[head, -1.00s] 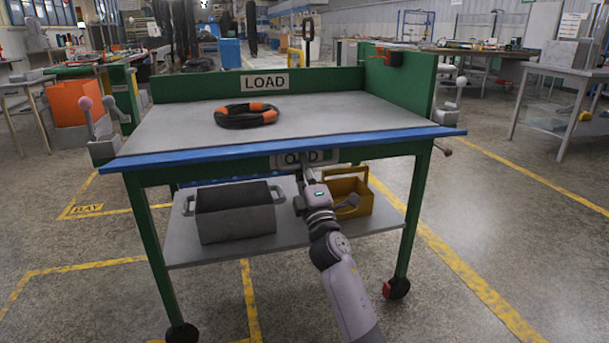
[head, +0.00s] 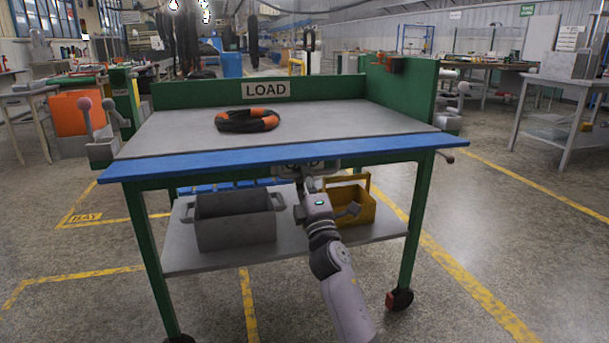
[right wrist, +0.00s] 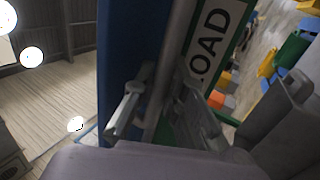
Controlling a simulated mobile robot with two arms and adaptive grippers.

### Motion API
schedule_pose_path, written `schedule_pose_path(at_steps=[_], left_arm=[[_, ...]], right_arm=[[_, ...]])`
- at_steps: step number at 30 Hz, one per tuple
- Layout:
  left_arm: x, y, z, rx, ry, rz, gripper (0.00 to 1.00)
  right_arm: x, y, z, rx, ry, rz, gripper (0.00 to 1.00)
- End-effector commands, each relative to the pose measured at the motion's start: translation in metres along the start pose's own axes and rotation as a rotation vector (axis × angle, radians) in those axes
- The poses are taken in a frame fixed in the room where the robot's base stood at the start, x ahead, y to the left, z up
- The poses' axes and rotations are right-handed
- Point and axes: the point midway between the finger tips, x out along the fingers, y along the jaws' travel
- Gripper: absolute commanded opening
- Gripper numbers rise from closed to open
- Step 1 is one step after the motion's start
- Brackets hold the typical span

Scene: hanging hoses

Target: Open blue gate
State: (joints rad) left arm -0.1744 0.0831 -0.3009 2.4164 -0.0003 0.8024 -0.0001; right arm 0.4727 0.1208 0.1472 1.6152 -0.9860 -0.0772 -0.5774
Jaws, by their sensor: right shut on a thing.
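The blue gate (head: 270,164) is a long blue flap along the front edge of the green-framed cart. It is tilted, with its broad blue face showing in the head view. Its signed side is mostly hidden underneath. My right gripper (head: 307,171) is at the flap's front edge, near the middle, and is shut on it. In the right wrist view the fingers (right wrist: 160,112) lie on either side of the edge, with the blue face (right wrist: 130,45) and the LOAD sign (right wrist: 213,42) close by. The exact grip is partly hidden. My left gripper is not in view.
A black and orange hose coil (head: 247,120) lies on the grey tabletop (head: 340,118). A grey bin (head: 236,226) and a yellow toolbox (head: 355,206) stand on the lower shelf. The cart has wheels (head: 399,300). Floor around it is open.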

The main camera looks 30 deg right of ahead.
Motion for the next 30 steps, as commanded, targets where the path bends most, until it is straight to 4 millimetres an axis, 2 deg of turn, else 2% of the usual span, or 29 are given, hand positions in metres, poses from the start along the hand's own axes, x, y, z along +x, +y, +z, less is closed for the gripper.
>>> schedule_pose_path(at_steps=[13,14,23,30], left_arm=[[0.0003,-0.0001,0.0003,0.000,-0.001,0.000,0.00],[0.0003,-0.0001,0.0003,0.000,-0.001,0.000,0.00],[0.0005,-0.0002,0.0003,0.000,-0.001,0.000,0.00],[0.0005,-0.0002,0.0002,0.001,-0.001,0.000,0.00]], right_arm=[[-0.0006,-0.0004,-0.0037,0.006,0.007,0.001,0.00],[-0.0006,-0.0005,-0.0037,0.006,0.007,0.001,0.13],[-0.0006,-0.0005,-0.0020,0.003,0.004,0.000,0.33],[-0.0003,0.0001,-0.0008,0.001,0.002,0.001,0.33]])
